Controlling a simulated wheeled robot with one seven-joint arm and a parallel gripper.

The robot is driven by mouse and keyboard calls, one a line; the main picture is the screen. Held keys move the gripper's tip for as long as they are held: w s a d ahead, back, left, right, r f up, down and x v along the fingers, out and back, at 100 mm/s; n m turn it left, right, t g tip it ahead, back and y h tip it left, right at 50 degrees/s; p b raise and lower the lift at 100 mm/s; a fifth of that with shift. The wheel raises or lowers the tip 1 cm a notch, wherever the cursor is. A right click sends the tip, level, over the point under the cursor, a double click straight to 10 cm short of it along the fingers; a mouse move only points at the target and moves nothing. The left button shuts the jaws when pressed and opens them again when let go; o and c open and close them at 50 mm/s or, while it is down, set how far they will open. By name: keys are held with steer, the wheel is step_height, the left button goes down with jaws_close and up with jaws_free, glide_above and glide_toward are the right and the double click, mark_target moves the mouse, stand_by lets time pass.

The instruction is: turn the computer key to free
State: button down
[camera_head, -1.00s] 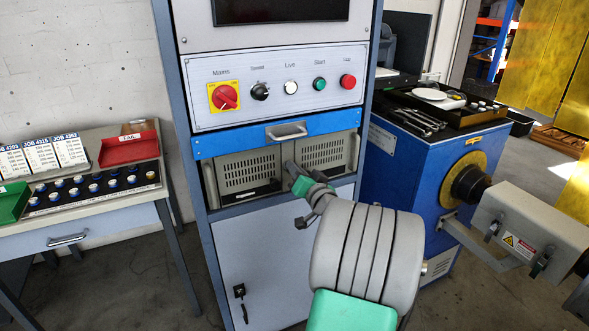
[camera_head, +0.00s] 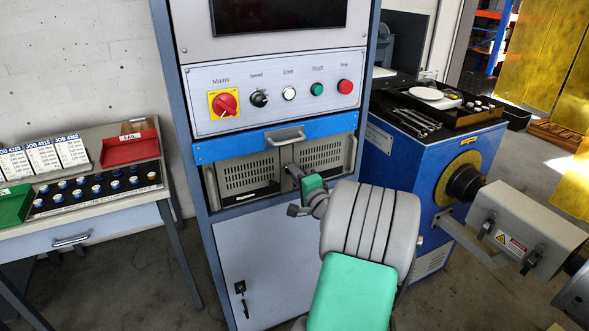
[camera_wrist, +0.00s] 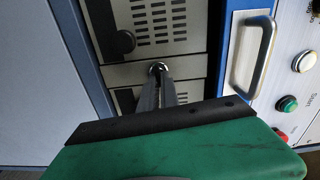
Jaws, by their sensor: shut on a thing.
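The computer (camera_head: 250,172) is a beige unit with vent slots, set in the grey cabinet under the blue drawer. In the wrist view its front (camera_wrist: 190,66) carries a round silver key lock (camera_wrist: 158,68). My gripper (camera_wrist: 160,78) reaches this lock with its two grey fingers close together, shut on the computer key. The fingers hide most of the key, so its turned position cannot be read. In the head view my gripper (camera_head: 291,173) is at the middle of the computer front, partly hidden by my own wrist.
The blue drawer (camera_head: 235,145) with its handle (camera_head: 286,136) is just above my gripper. A control panel with a red Mains switch (camera_head: 224,103) is higher up. A dark round knob (camera_wrist: 126,42) is beside the lock. The blue machine (camera_head: 400,170) stands at right.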

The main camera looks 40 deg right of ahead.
steer(key=shift+m, duration=0.6)
steer(key=shift+p, duration=0.3)
steer(key=c, duration=1.6)
jaws_free()
steer(key=shift+s+f, duration=0.1)
steer(key=v, duration=0.7)
steer(key=shift+s+b, duration=0.3)
steer(key=shift+b, duration=0.15)
steer(key=shift+a, duration=0.1)
